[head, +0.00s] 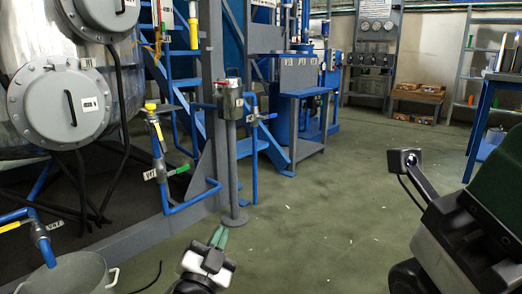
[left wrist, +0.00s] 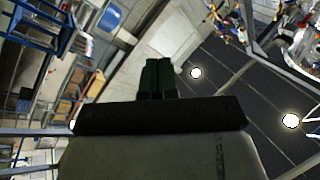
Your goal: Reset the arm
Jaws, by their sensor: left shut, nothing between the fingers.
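My left gripper (head: 218,237) is at the bottom middle of the head view, with its green fingers together and pointing up. In the left wrist view the fingers (left wrist: 158,75) are side by side, shut and empty. That view looks up past them at the ceiling and lamps. My right arm (head: 455,240) is at the right edge of the head view with its wrist camera (head: 405,160) on a bracket. A large dark green shape beside it is cut off by the frame, so the state of its fingers is unclear.
A grey bucket (head: 75,274) stands at the bottom left, below blue pipes with valves. A grey post (head: 231,170) carries a small box in front of blue stairs. A blue table (head: 478,120) is at the right. The green floor (head: 330,190) between is open.

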